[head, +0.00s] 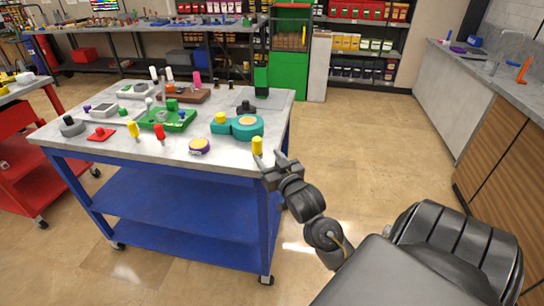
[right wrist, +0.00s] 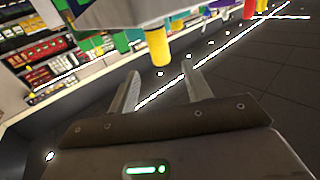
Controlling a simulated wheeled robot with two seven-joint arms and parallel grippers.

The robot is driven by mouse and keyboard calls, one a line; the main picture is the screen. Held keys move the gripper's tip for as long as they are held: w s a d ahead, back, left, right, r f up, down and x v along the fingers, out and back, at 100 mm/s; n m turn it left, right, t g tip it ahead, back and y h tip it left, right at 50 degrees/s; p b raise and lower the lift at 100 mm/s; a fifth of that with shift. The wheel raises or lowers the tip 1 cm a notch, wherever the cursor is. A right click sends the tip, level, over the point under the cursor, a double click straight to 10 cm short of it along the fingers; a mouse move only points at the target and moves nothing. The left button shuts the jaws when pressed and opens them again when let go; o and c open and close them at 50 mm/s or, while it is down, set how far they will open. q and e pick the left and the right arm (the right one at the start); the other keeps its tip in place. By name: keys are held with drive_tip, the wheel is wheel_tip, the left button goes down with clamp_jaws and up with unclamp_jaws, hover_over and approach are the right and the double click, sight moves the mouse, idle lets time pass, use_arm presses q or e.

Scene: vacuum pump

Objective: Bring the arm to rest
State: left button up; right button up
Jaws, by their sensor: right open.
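My right gripper (head: 271,161) is at the near right corner of the worktable (head: 222,160). Its jaws are apart, with nothing between them in the right wrist view (right wrist: 160,72). A yellow cylinder (head: 257,146) shows just beyond the fingertips, at the table's edge. A yellow cylinder (right wrist: 157,46) also shows ahead of the jaws in the right wrist view, and I cannot tell a firm gap. A teal pump-like part (head: 247,128) with a yellow knob (head: 220,118) sits behind it on the table. My left gripper is not in view.
The tabletop also holds a green board (head: 168,119), a red plate (head: 101,134), a purple-topped round part (head: 199,146) and several pegs. A red cart (head: 30,150) stands left. A counter (head: 490,75) stands right. Floor between table and counter is clear.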

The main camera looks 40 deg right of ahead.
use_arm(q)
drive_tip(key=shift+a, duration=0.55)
use_arm(e)
drive_tip(key=shift+v, duration=0.85)
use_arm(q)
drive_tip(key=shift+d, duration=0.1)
